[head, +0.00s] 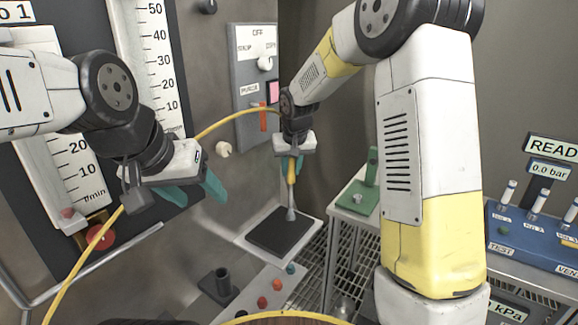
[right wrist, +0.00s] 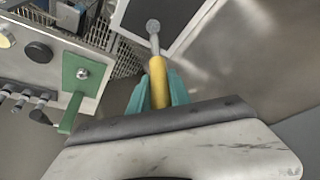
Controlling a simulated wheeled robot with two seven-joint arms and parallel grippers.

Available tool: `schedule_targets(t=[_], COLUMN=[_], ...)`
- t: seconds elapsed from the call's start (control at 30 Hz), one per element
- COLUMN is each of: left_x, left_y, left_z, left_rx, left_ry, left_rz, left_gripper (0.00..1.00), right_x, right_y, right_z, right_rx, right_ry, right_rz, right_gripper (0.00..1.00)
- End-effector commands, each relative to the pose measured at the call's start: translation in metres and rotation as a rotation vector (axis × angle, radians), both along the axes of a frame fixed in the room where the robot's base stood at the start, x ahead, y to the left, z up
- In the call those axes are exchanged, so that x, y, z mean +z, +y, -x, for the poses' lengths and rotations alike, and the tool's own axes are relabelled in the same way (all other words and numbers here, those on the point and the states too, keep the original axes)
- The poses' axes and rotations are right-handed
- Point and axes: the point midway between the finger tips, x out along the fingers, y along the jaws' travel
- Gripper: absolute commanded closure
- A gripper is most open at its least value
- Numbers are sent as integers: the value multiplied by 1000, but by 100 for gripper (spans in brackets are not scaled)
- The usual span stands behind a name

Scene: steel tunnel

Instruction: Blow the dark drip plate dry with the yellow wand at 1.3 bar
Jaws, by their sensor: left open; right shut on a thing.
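The yellow wand (head: 291,172) with a grey nozzle is held pointing down in my right gripper (head: 292,162), which is shut on it. The nozzle tip is over the dark drip plate (head: 272,236); I cannot tell whether it touches. The plate lies flat in a pale tray (head: 252,248). In the right wrist view, the wand (right wrist: 158,82) sits between the teal fingers (right wrist: 158,95), with the plate (right wrist: 160,10) beyond it. My left gripper (head: 190,193) is open and empty at the left, before the scale panel. A readout (head: 549,170) at the right shows 0.0 bar.
A yellow hose (head: 225,124) arcs from the wand across to the left. A blue valve block (head: 535,226) with several toggles stands at the right. A green fixture (head: 365,190) stands on a bench right of the plate. A grey switch panel (head: 250,75) is behind. A dark holder (head: 219,283) stands in front.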

Motion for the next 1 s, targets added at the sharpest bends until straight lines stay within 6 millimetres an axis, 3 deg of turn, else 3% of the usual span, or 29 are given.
schedule_targets(t=[0.17, 1.0], left_x=[0, 0], left_y=[0, 0], left_z=[0, 0], left_rx=[0, 0], left_ry=[0, 0], left_rz=[0, 0], left_gripper=[41, 41], right_x=[2, 27], right_y=[2, 25], right_z=[3, 61], right_rx=[0, 1], right_ry=[-1, -1], right_rz=[-1, -1], right_gripper=[100, 100])
